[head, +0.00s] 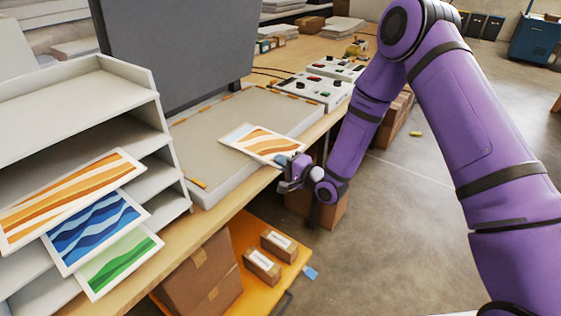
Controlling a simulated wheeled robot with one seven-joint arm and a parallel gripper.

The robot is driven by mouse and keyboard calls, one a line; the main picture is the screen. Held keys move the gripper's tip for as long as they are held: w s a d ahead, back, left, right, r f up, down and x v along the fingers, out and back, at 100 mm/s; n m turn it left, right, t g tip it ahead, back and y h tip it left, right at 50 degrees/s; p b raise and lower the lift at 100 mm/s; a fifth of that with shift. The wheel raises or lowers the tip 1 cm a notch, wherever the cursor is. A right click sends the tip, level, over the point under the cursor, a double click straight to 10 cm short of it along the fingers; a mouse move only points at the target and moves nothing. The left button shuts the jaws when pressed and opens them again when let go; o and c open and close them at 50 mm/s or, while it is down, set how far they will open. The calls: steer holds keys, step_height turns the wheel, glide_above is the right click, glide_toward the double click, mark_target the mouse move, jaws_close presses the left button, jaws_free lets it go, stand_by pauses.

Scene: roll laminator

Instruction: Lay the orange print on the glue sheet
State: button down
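An orange-striped print (262,142) with a white border is over the front right part of the laminator's flat grey bed (215,150). Its near right corner reaches past the bed's front edge to my gripper (287,162). My gripper is small in view and appears shut on that corner. I cannot tell whether the print touches the bed or hangs just above it. A pale strip shows at the print's far left end; I cannot tell whether it belongs to a glue sheet. Another orange print (70,200) lies on the rack at the left.
The white shelf rack (75,98) also holds a blue print (95,230) and a green print (118,262). The dark raised lid (180,50) stands behind the bed. Control boxes (315,88) sit beyond it. Cartons on an orange cart (265,218) stand below the bench edge.

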steer(key=c, duration=1.3)
jaws_free()
steer(key=shift+o, duration=0.2)
steer(key=shift+s, duration=0.1)
steer(key=v, duration=1)
steer(key=shift+s+d, duration=0.15)
steer(key=shift+d, duration=0.15)
